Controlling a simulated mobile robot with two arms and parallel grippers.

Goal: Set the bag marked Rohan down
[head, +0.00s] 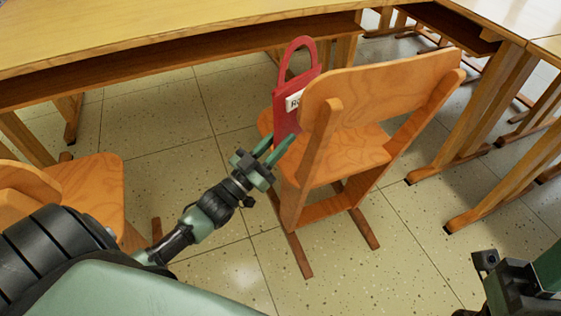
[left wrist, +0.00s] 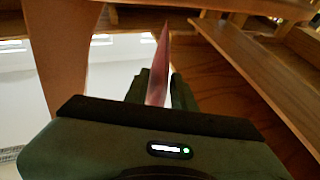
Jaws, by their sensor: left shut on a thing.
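In the left wrist view the bag (left wrist: 160,70) shows edge-on as a thin pink-red sheet between the fingers. My right gripper (head: 490,265) shows partly at the lower right; its fingertips are not clear.
A long wooden desk (head: 170,40) runs behind the bag and chair. Another desk (head: 520,30) stands at the right, its legs close to the chair. A second chair (head: 90,185) is at the left. Speckled floor (head: 230,270) lies open in front of the chair.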

